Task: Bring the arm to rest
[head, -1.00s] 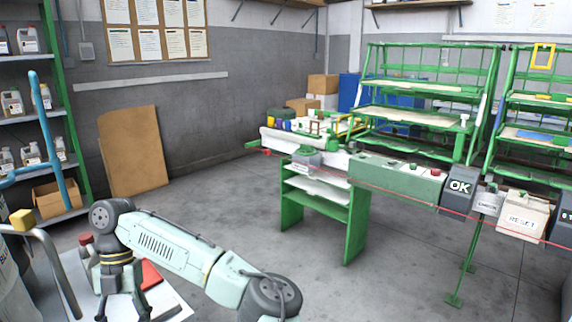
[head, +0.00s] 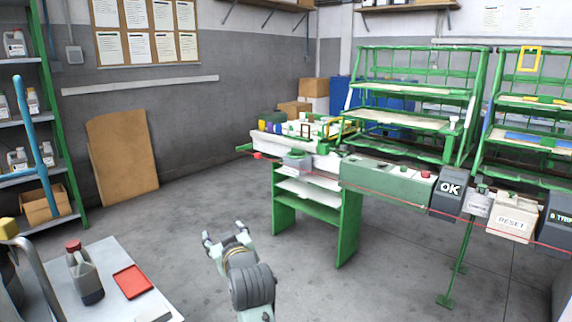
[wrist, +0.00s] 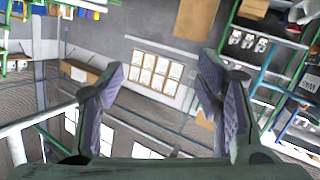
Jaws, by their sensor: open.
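My gripper (head: 226,241) is in the lower middle of the head view, held up over the open floor with its fingers spread. Nothing is between the fingers. In the wrist view my gripper (wrist: 160,95) also shows both fingers wide apart and empty, with the room seen at a slant behind them. My arm shows folded up short at the bottom edge of the head view, to the right of the table (head: 60,279).
On that table stand a grey bottle with a red cap (head: 84,274) and a red tray (head: 133,282). A green workbench (head: 316,206) with control boxes stands to the right. Shelves (head: 52,222) line the left edge. The floor (head: 190,220) between is clear.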

